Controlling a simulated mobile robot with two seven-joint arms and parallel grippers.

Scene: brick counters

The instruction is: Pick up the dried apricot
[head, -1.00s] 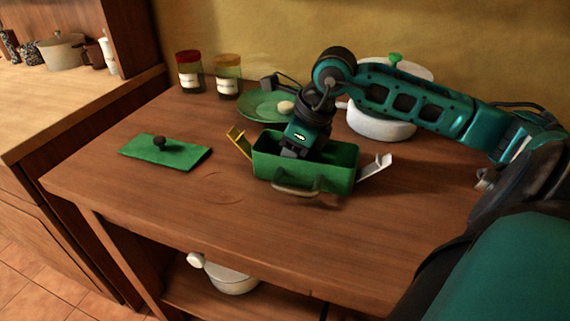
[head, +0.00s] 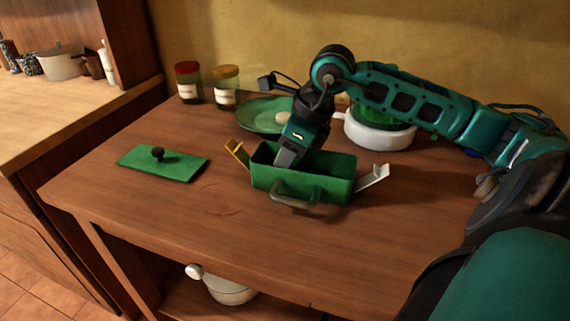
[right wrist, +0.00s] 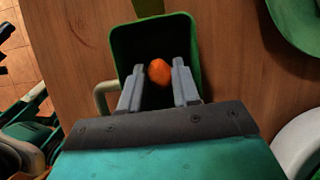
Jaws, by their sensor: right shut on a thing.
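The dried apricot (right wrist: 160,72) is a small orange lump inside the open green box in the right wrist view. The box (head: 318,190) stands on the wooden counter, with a handle at its front and clasps folded out at both ends. My right gripper (right wrist: 159,84) reaches down into the box and is shut on the apricot, which sits between its fingertips. In the head view, the right gripper (head: 285,160) is at the left part of the box; its fingertips and the apricot are hidden by the box wall. My left gripper is not in view.
The green lid (head: 163,163) with a dark knob lies left of the box. A green plate (head: 258,115), two jars (head: 188,83) (head: 226,90) and a white pot (head: 375,134) stand behind. The counter's front left is clear. A pan (head: 231,291) sits on the shelf below.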

